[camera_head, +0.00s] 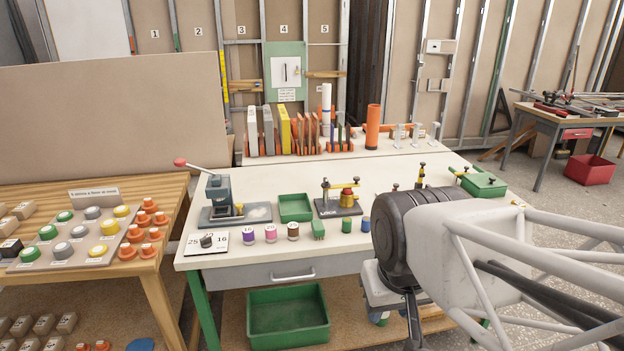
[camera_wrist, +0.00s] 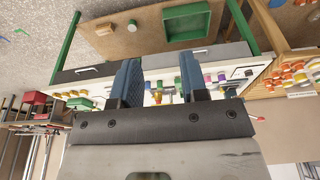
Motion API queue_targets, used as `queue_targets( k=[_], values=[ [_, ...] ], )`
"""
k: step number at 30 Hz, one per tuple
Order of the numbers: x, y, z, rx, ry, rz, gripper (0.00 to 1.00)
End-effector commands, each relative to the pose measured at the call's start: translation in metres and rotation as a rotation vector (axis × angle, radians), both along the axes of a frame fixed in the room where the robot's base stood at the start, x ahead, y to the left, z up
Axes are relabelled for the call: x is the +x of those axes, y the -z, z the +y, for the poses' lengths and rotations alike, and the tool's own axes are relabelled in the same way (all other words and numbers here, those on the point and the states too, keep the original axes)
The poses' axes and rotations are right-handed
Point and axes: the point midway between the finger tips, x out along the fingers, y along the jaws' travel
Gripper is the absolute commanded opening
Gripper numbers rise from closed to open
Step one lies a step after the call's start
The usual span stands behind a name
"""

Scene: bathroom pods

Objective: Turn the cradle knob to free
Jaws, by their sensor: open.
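No knob in view is clearly labelled as the cradle knob. A small stand (camera_head: 339,205) on the white bench has a brass-yellow part (camera_head: 347,198) and yellow-topped posts. A dark knob (camera_head: 207,241) sits on a white plate marked 25, 20 and 16 near the front left of the bench. Which way either is turned is too small to tell. My gripper (camera_head: 392,302) is in front of the bench at the right, away from both. In the wrist view my gripper (camera_wrist: 160,84) shows two blue fingers apart, with nothing between them. My arm hides part of the bench's right side.
The white bench (camera_head: 250,258) carries a lever press (camera_head: 222,200), a green tray (camera_head: 295,208), several spools and a green box (camera_head: 483,183). A wooden table (camera_head: 160,200) with coloured buttons stands left. A green bin (camera_head: 288,318) sits below the bench.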

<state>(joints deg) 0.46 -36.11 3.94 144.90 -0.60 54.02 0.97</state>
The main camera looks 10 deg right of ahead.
Motion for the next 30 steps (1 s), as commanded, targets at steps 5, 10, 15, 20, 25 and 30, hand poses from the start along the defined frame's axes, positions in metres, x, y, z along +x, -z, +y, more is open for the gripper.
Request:
queue_targets(
  k=[5,10,15,20,25,30],
  values=[
    [0.014,-0.008,0.000,0.000,0.000,0.005,0.40],
    [0.041,-0.021,-0.001,0.000,-0.001,0.016,0.40],
    [0.080,-0.038,-0.003,-0.001,-0.002,0.028,0.40],
    [0.118,-0.052,-0.005,-0.001,-0.002,0.041,0.40],
    [0.160,-0.064,-0.007,-0.001,-0.004,0.054,0.40],
    [0.203,-0.073,-0.009,-0.001,-0.005,0.067,0.40]
  ],
)
